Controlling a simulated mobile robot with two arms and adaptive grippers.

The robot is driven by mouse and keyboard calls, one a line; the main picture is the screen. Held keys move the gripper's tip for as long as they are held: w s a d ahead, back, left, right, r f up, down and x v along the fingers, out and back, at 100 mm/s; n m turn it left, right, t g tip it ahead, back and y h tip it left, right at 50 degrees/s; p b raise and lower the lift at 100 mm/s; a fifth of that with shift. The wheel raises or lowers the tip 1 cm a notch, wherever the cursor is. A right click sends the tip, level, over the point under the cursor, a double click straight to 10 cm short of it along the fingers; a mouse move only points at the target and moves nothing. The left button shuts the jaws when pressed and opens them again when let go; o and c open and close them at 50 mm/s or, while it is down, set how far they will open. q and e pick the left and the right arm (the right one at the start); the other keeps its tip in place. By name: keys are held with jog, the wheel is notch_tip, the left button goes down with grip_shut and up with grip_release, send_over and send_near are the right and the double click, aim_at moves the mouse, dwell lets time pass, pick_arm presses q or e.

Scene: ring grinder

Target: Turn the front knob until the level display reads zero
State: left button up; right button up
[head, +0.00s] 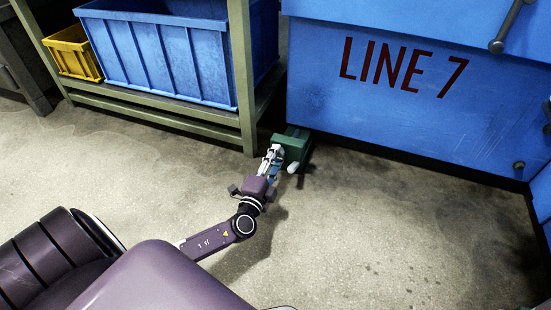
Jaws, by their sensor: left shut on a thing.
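A dark green box (298,142) sits low on the floor at the lower left corner of the blue machine. My left gripper (276,156) is at the near face of this box, shut on what seems to be the front knob. The fingers hide most of the knob, so I cannot tell its angle. A small pale rounded piece (292,168) shows just right of the fingers; I cannot tell what it belongs to. The level display cannot be made out in this view. My right gripper is not in view.
The blue machine (400,80) marked LINE 7 fills the upper right. A green rack (160,107) holding a blue crate (165,62) and a yellow bin (75,55) stands close to the left of the gripper. The concrete floor (390,230) in front is clear.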

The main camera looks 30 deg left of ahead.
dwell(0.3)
pick_arm(q)
jog(key=o, duration=1.1)
jog(key=v, duration=1.2)
jog(key=shift+f, duration=0.1)
